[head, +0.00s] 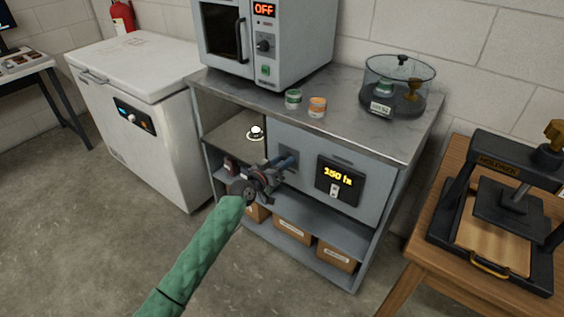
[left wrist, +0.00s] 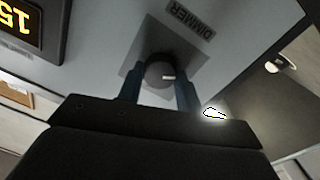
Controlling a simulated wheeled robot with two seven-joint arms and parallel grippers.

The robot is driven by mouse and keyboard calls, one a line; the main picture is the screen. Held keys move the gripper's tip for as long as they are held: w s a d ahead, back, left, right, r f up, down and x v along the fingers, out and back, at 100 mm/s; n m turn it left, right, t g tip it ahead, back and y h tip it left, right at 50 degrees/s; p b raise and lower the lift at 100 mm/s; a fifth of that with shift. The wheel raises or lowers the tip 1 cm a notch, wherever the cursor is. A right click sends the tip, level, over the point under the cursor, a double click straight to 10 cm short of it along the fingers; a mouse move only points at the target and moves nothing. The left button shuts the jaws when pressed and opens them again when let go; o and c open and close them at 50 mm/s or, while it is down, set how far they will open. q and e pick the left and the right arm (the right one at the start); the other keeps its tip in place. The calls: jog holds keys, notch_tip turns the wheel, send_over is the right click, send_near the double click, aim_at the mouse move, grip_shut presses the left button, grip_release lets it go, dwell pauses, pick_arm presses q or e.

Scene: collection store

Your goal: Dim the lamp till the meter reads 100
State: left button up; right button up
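The meter (head: 340,180) is a dark panel on the grey cabinet front, with yellow digits that look like 150 lx; part of it shows in the left wrist view (left wrist: 22,28). The round dimmer knob (left wrist: 160,74) with a white mark sits on a square plate beside the DIMMER label (left wrist: 190,18). My left gripper (head: 289,162) is at the knob, hiding it in the head view. Its blue fingers stand on both sides of the knob, seemingly with slight gaps. The lit lamp (head: 256,131) is in the open bay to the left. My right gripper is out of view.
An oven (head: 262,45) reading OFF, two small jars (head: 293,99) and a clear round vessel (head: 397,85) stand on the cabinet top. Boxes (head: 292,229) fill the lower shelf. A white chest (head: 140,110) is left, a press (head: 500,205) on a wooden table right.

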pick_arm(q)
jog(key=shift+c, duration=0.7)
jog(key=shift+n, duration=0.4)
jog(key=n, duration=0.2)
jog(key=shift+f+n, duration=0.1)
jog(key=shift+n, duration=1.7)
jog(key=shift+a+n, duration=0.1)
jog(key=shift+n, duration=0.8)
jog(key=n, duration=0.3)
jog(key=shift+t, duration=0.3)
jog(key=shift+f+n+p, duration=0.2)
jog(key=shift+n+p, duration=0.8)
jog(key=shift+n, duration=1.7)
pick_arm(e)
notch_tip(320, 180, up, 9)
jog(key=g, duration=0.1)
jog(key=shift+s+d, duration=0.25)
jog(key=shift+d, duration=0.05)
